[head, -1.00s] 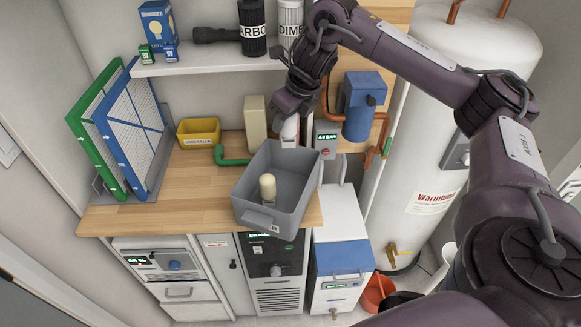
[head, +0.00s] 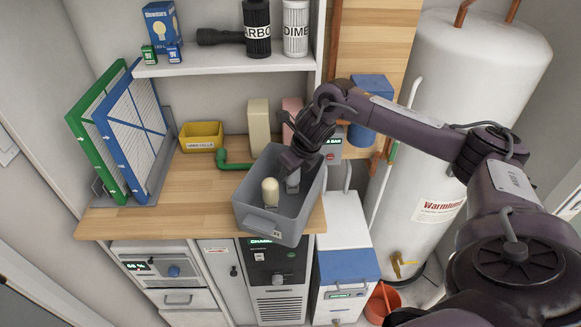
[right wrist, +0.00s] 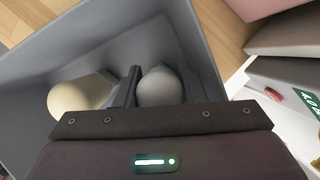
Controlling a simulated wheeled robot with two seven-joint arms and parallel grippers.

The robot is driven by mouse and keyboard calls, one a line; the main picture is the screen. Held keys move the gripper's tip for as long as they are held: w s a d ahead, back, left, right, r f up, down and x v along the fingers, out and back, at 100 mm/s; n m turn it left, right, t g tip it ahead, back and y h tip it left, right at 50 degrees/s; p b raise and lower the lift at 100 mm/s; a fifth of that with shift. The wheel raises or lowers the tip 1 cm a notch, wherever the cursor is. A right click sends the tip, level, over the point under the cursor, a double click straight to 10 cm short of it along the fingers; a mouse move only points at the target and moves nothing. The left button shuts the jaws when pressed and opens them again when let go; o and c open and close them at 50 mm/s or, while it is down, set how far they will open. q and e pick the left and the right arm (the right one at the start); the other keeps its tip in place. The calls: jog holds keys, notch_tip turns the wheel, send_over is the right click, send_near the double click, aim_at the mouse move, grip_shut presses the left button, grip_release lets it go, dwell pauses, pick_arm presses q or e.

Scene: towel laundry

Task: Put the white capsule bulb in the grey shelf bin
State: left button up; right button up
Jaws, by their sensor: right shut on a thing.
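The grey bin (head: 275,226) stands on the wooden worktop at its front right part. My right gripper (head: 292,172) reaches down into its right part and is shut on a pale, round-ended bulb (head: 293,184), which looks like the white capsule bulb. In the right wrist view this bulb (right wrist: 160,88) sits between the two fingers, inside the bin walls (right wrist: 205,60). Whether it touches the bin floor is unclear. A cream bulb (head: 270,190) stands upright in the bin to the left, apart from the gripper; it also shows in the right wrist view (right wrist: 80,97). My left gripper is not in view.
A yellow bin (head: 201,137), a green pipe piece (head: 233,163), a beige box (head: 258,127) and a pink box (head: 292,110) stand behind the grey bin. Blue and green framed filters (head: 135,125) stand at the left. The worktop's left front is clear.

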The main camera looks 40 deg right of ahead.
jog(key=shift+f, duration=0.1)
jog(key=o, duration=0.7)
